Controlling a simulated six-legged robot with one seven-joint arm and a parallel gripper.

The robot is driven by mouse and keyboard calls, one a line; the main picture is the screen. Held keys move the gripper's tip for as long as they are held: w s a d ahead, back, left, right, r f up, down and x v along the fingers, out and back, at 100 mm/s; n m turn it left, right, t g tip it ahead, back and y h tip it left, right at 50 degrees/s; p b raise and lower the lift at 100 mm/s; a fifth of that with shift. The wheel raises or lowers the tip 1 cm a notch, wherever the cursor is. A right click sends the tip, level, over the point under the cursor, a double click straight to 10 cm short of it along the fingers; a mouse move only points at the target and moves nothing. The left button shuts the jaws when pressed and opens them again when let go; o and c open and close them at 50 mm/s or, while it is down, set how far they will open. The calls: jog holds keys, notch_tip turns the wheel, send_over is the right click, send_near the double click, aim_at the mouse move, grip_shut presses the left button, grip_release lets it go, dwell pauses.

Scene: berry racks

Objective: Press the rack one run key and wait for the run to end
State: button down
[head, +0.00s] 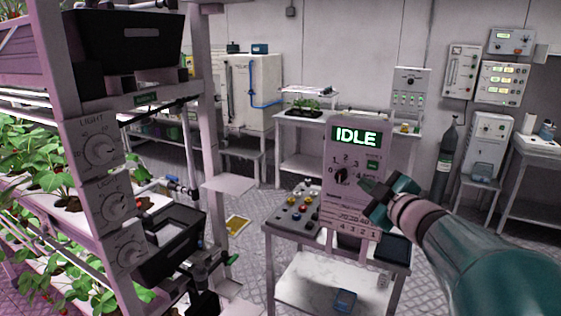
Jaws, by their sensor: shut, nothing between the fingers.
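The control panel (352,146) stands upright on a small cart in the middle of the head view. Its green display (356,137) reads IDLE. A dark selector knob (341,175) with numbers around it sits at the panel's left. A small green-lit key or label (373,165) is at the right of the panel; its lettering is too small to read. My gripper (366,186) is shut and empty, in front of the panel's right side, right of the knob and below the small green area. Whether it touches the panel cannot be told. My gripper hides part of the panel's lower right.
A plant rack (215,130) with light dials stands close at the left. A gas cylinder (444,165) and side tables stand behind right. Some floor shows between rack and cart.

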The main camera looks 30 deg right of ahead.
aim_at(364, 164)
jog(key=shift+w+d, duration=0.7)
jog(key=shift+d, duration=0.25)
jog(key=shift+w+d, duration=0.75)
jog(key=shift+d, duration=0.2)
jog(key=shift+w+d, duration=0.7)
jog(key=shift+d, duration=0.25)
jog(key=shift+w+d, duration=0.3)
jog(key=shift+d, duration=0.05)
jog(key=shift+w+d, duration=0.25)
jog(key=shift+d, duration=0.1)
dwell(0.6)
jog(key=shift+s+a, duration=0.55)
jog(key=shift+a, duration=0.15)
jog(key=shift+s+a, duration=0.75)
jog(key=shift+a, duration=0.25)
jog(key=shift+s+a, duration=0.75)
jog(key=shift+a, duration=0.25)
